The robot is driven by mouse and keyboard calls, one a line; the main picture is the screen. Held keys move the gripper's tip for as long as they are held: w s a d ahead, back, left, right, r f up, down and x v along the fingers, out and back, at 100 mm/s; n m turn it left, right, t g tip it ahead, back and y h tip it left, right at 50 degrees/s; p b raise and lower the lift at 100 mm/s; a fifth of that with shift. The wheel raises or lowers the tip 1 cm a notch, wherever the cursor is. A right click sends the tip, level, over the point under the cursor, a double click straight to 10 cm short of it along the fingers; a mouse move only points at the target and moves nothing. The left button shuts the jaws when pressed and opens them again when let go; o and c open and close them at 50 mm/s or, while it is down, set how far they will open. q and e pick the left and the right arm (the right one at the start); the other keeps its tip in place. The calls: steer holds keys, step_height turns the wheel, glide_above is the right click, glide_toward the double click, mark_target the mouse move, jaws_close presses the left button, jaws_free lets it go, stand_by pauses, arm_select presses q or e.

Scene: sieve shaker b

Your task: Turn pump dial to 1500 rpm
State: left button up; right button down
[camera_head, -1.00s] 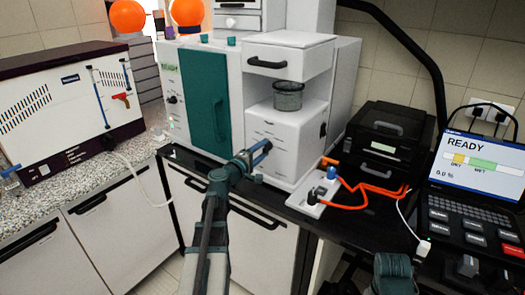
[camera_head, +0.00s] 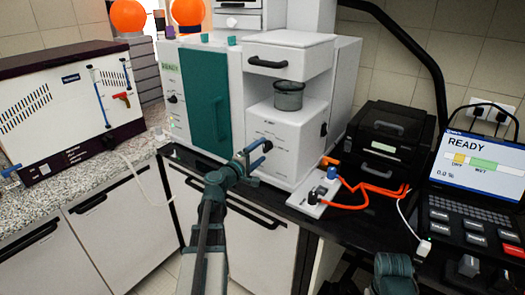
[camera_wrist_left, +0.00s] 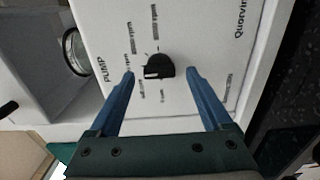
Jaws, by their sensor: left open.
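The pump dial (camera_wrist_left: 159,66) is a black round knob with a white mark, on the white panel beside the word PUMP in the left wrist view. Small rpm labels surround it, too blurred to read fully. My left gripper (camera_wrist_left: 160,84) is open, with a blue finger on either side of the dial and a visible gap to each. In the head view my left gripper (camera_head: 258,153) is at the front of the white pump housing (camera_head: 288,153). I cannot make out the dial there.
A teal door (camera_head: 206,100) is left of the pump housing, and a glass vessel (camera_head: 289,96) sits above it. A laptop-like screen (camera_head: 478,165) reads READY.

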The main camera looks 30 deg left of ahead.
arm_select(q)
steer(key=s, duration=1.2)
steer(key=shift+a, duration=0.45)
steer(key=shift+d, duration=0.1)
steer(key=w+d+f+m+g+h, duration=0.1)
steer(key=d+f+m+g+h, duration=0.35)
steer(key=d, duration=0.85)
steer(key=d+f+m+g+h, duration=0.2)
steer(key=d+f+m+g, duration=0.4)
steer(key=d, duration=0.7)
steer(key=s+d+f+m+g+y, duration=0.4)
steer(key=s+d+f+m, duration=0.1)
steer(key=s+d, duration=0.1)
steer(key=s+d+f+m+g+y+p, duration=0.1)
steer(key=s+d+f+m+g+y, duration=0.3)
steer(key=s, duration=0.4)
steer(key=shift+s+d+f+m+y, duration=0.35)
steer(key=shift+d+m+y, duration=0.3)
steer(key=shift+d, duration=0.55)
